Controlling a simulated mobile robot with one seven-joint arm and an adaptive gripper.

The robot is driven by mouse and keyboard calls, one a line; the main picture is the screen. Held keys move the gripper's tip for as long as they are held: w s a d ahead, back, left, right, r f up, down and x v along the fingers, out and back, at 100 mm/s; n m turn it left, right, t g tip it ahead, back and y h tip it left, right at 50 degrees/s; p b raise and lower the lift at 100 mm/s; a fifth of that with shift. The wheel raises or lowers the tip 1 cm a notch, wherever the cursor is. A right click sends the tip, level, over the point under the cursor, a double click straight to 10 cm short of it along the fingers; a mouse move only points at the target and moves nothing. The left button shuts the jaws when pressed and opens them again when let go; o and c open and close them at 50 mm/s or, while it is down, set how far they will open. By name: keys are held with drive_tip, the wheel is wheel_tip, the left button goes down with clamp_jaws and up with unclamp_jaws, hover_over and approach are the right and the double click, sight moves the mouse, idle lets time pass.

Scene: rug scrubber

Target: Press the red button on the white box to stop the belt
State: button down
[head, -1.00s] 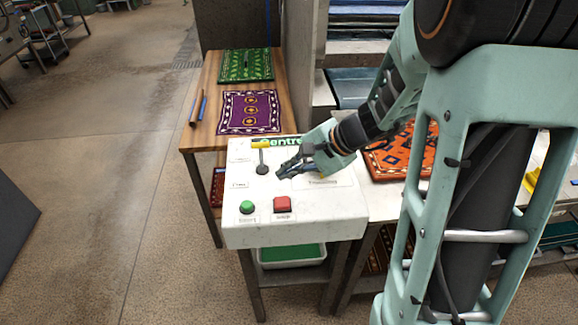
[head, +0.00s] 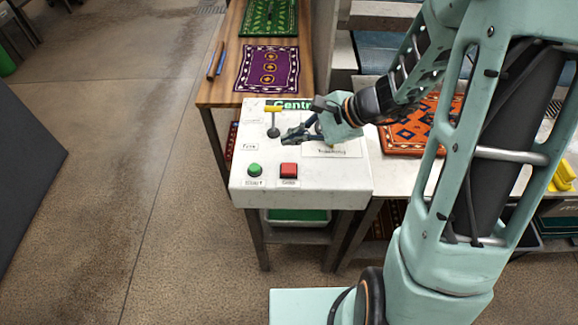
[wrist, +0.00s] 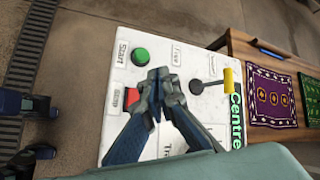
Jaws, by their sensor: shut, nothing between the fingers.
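A lever with a yellow handle (head: 272,109) stands farther back. My gripper (head: 287,138) is shut and empty, above the box behind the red button and right of the lever. In the wrist view my gripper (wrist: 158,80) covers part of the box top (wrist: 180,42). The green button (wrist: 140,56) shows there, and the red button (wrist: 132,96) is partly hidden behind a finger.
A wooden table (head: 220,88) with a purple rug (head: 268,69) and a green rug (head: 268,18) is behind the box. An orange rug (head: 408,138) lies to the right. The floor (head: 100,180) at left is open.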

drive_tip(key=b, duration=0.5)
hover_over(284, 167)
drive_tip(key=d, duration=0.2)
drive_tip(key=f, duration=0.7)
drive_tip(key=shift+s+f, duration=0.25)
drive_tip(key=shift+f+b, duration=0.6)
drive_tip(key=shift+b, duration=0.15)
drive_tip(key=shift+f, duration=0.1)
drive_tip(key=shift+f+b, duration=0.3)
drive_tip(key=shift+b, duration=0.3)
drive_tip(key=shift+f+b, duration=0.55)
drive_tip(key=shift+b, duration=0.15)
drive_tip(key=shift+r, duration=0.15)
idle(0.4)
drive_tip(key=shift+r+p, duration=0.65)
drive_tip(key=shift+r, duration=0.2)
